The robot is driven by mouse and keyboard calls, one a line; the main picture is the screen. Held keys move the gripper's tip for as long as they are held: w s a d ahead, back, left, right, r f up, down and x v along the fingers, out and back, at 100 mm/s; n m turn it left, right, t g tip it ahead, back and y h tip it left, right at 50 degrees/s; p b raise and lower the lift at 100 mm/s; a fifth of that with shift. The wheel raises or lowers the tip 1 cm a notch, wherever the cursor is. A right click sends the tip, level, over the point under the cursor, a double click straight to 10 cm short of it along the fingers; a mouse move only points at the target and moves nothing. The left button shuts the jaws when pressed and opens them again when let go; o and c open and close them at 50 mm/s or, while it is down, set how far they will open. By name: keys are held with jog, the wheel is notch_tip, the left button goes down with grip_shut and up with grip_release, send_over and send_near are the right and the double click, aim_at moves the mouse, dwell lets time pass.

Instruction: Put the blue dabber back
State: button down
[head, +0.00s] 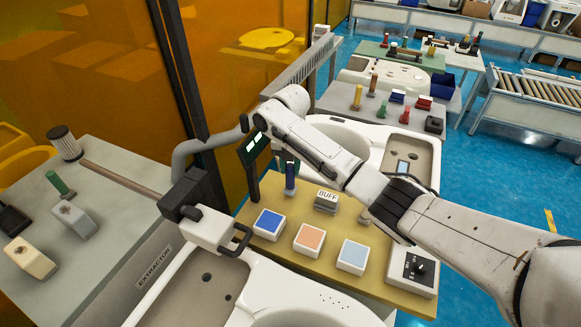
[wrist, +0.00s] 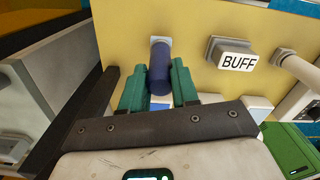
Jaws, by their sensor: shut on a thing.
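The blue dabber (head: 290,180) is a dark blue cylinder standing about upright at the back left of the yellow board (head: 335,262). In the wrist view the dabber (wrist: 160,72) lies between the two green fingers of my gripper (wrist: 159,88), which is shut on it. Its far end meets or nearly meets a small grey holder (wrist: 160,41) on the yellow board; I cannot tell whether it sits inside. In the head view my gripper (head: 288,163) is partly hidden by my arm above the dabber.
Blue (head: 268,222), orange (head: 309,239) and pale blue (head: 352,256) pads line the board's front. The BUFF block (head: 327,200) is right of the dabber. A control box (head: 413,268) is at the right corner. A white clamp-like machine (head: 212,228) stands close on the left.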

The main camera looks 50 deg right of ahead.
jog(key=shift+f, duration=0.65)
jog(key=shift+f, duration=0.15)
jog(key=c, duration=0.8)
grip_release()
jog(key=shift+c, duration=0.2)
notch_tip(320, 180, up, 12)
jog(key=b, duration=0.1)
jog(key=shift+r, duration=0.2)
jog(key=shift+a, duration=0.1)
